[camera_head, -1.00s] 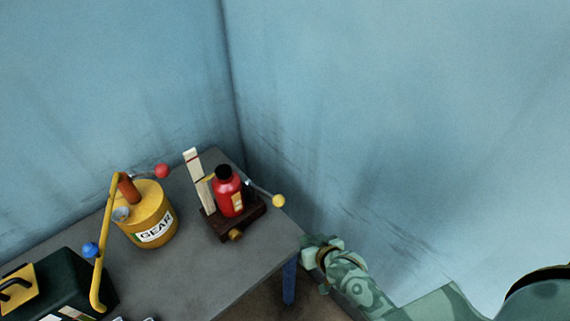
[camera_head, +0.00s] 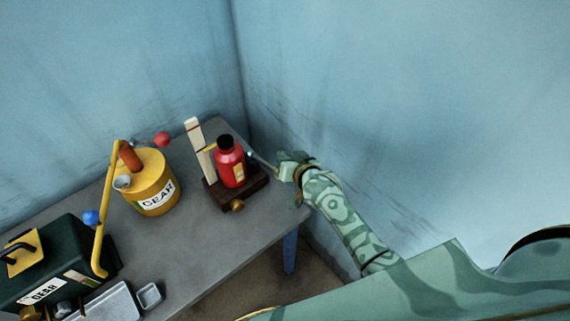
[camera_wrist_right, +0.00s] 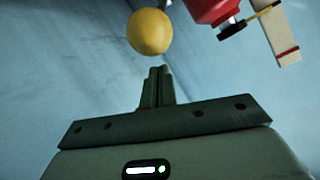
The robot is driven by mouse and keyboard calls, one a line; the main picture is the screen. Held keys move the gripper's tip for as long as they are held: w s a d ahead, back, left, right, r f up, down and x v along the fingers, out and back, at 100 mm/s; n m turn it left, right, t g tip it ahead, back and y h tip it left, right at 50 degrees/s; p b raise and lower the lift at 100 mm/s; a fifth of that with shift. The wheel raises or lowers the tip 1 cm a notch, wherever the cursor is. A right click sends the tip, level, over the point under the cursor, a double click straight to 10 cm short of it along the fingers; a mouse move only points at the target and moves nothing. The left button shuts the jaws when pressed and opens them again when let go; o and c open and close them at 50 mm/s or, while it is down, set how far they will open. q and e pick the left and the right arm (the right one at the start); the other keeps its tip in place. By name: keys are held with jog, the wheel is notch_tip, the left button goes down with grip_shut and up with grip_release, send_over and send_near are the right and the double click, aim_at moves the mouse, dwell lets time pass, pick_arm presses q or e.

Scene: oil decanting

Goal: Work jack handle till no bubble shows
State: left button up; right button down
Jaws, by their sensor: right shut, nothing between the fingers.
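A red bottle (camera_head: 230,170) with a black cap stands upright on a dark wooden base (camera_head: 245,194) at the table's far right corner. A thin handle rod (camera_head: 261,159) runs out from beside it to the right. The rod's yellow ball is hidden behind my right gripper (camera_head: 283,168) in the head view. In the right wrist view the yellow ball (camera_wrist_right: 150,32) is just beyond the fingertips of my right gripper (camera_wrist_right: 159,72). The fingers are shut and empty; I cannot tell whether they touch the ball. My left gripper is out of view. No bubble can be made out.
A pale upright strip (camera_head: 196,140) stands beside the bottle. A yellow GEAR can (camera_head: 148,180) with a bent yellow pipe is to its left. A dark green box (camera_head: 62,262) and metal trays (camera_head: 107,302) are nearer. Blue walls close in behind the grey table (camera_head: 200,240).

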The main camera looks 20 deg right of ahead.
jog(key=shift+s+a+f, duration=0.15)
jog(key=shift+s+f, duration=0.1)
jog(key=shift+s, duration=0.2)
jog(key=shift+s+a+f, duration=0.15)
jog(key=shift+s+f, duration=0.05)
jog(key=shift+s, duration=0.25)
jog(key=shift+w+f, duration=0.1)
jog(key=s+d+f+t+b, duration=0.1)
jog(key=s+f+t+b, duration=0.2)
jog(key=f+b, duration=0.6)
jog(key=b, duration=0.3)
jog(key=shift+m+t+y, duration=0.3)
jog(key=shift+y, duration=0.1)
jog(key=shift+s+f, duration=0.1)
jog(key=shift+s, duration=0.05)
